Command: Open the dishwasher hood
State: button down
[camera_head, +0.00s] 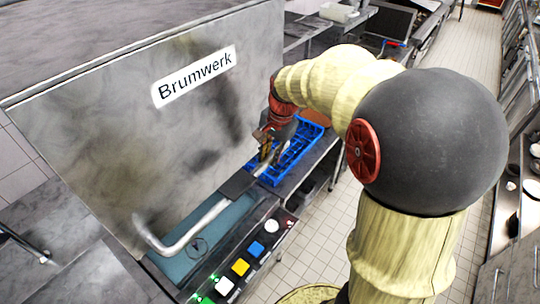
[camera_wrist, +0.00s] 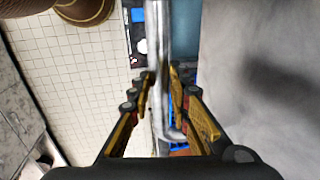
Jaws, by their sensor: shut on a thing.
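The dishwasher hood (camera_head: 130,130) is a large grey steel box with a "Brumwerk" label, at left in the head view. Its smooth steel front also fills the right of the wrist view (camera_wrist: 260,70). A bent metal handle bar (camera_head: 205,218) runs along the hood's lower front edge. In the wrist view the bar (camera_wrist: 157,35) passes upright between my fingers. My gripper (camera_head: 268,150) is at the far end of the bar, and its fingers (camera_wrist: 161,82) are shut on it. My arm hides part of the background, and the exact contact is small in the head view.
A panel with several coloured buttons (camera_head: 241,267) lies in front of the hood's lower edge. A blue rack (camera_head: 296,150) sits on the counter beyond my gripper. Tiled floor (camera_head: 325,225) is clear at right of the counter. Shelves with dishes (camera_head: 533,185) line the far right.

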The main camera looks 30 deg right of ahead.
notch_tip(320, 180, down, 5)
jog(key=b, duration=0.3)
jog(key=shift+f, duration=0.2)
jog(key=c, duration=1.7)
grip_release()
jog(key=shift+o, duration=0.2)
jog(key=shift+r, duration=0.1)
notch_tip(320, 180, up, 12)
jog(key=s, duration=0.2)
jog(key=shift+d, duration=0.4)
jog(key=shift+f, duration=0.2)
